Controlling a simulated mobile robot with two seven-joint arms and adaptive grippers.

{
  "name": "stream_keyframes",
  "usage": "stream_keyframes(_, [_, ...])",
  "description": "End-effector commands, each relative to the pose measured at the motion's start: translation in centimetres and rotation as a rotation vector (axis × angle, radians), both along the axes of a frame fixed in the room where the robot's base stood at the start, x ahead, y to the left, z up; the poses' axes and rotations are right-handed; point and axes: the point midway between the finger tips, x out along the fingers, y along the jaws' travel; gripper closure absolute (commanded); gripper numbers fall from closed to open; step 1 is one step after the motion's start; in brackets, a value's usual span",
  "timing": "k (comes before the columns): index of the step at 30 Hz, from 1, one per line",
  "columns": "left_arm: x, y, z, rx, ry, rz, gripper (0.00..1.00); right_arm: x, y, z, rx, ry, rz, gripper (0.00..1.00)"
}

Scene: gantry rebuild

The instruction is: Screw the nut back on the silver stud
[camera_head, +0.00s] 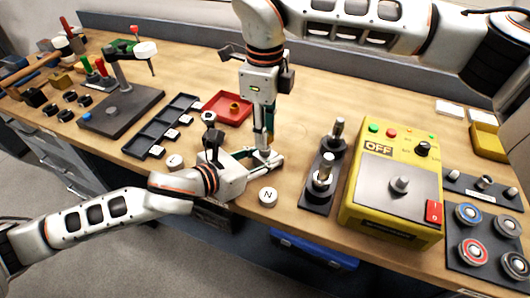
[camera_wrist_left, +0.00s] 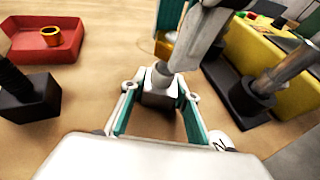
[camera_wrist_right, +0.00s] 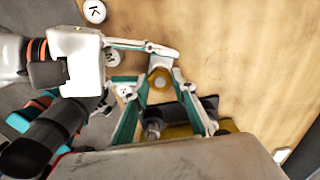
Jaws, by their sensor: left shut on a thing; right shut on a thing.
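A gold nut (camera_wrist_right: 160,77) with a pale centre sits between the fingertips of my right gripper (camera_wrist_right: 163,80), which points down. My left gripper (camera_head: 262,160) reaches in from the left, its fingers around the same spot. Gold also shows in the left wrist view (camera_wrist_left: 164,47), partly hidden behind a right finger. Both grippers are shut there; their exact contacts are hidden. In the head view the fingers hide the nut. A silver stud (camera_head: 323,172) stands upright on a black base (camera_head: 313,194) to the right, apart from both grippers.
A second post (camera_head: 338,130) stands behind it. A yellow control box (camera_head: 385,224) reading OFF is to the right. A red tray (camera_head: 218,118) holding a gold ring (camera_head: 234,106), a black compartment tray (camera_head: 143,139) and lettered white discs, such as N (camera_head: 268,195), lie nearby.

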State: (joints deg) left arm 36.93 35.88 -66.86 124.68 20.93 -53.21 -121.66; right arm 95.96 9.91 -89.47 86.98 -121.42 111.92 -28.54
Motion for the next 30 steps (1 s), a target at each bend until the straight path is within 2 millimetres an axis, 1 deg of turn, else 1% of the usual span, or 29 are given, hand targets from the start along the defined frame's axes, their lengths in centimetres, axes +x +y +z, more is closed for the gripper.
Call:
stream_keyframes(3, [-0.01,0.0,-0.02,-0.001,0.001,0.0,1.0,0.06,-0.07,-0.02,-0.001,-0.001,-0.21,1.0])
stream_keyframes(12, [0.0,0.0,-0.01,-0.001,0.001,0.0,1.0,0.0,-0.08,-0.06,-0.001,0.0,-0.76,1.0])
stream_keyframes(18, [0.0,0.01,-0.01,-0.001,0.001,0.0,1.0,-0.03,-0.07,-0.09,-0.002,0.0,-1.082,1.0])
stream_keyframes(23, [0.01,0.02,-0.01,-0.001,0.001,0.0,1.0,-0.03,-0.07,-0.1,-0.002,0.0,-1.092,1.0])
stream_keyframes(24, [0.01,0.02,-0.02,-0.001,0.001,0.0,1.0,-0.03,-0.07,-0.1,-0.002,0.0,-1.091,0.66])
stream_keyframes(25, [0.01,0.02,-0.02,-0.001,0.001,0.0,1.0,-0.03,-0.07,-0.1,-0.002,0.0,-1.091,0.59])
stream_keyframes(26, [0.01,0.02,-0.01,-0.001,0.001,0.0,1.0,-0.03,-0.07,-0.1,-0.002,0.0,-1.09,0.55])
stream_keyframes(30, [0.01,0.02,-0.01,-0.001,0.001,0.0,1.0,-0.03,-0.04,-0.09,-0.002,0.0,-1.089,0.55])
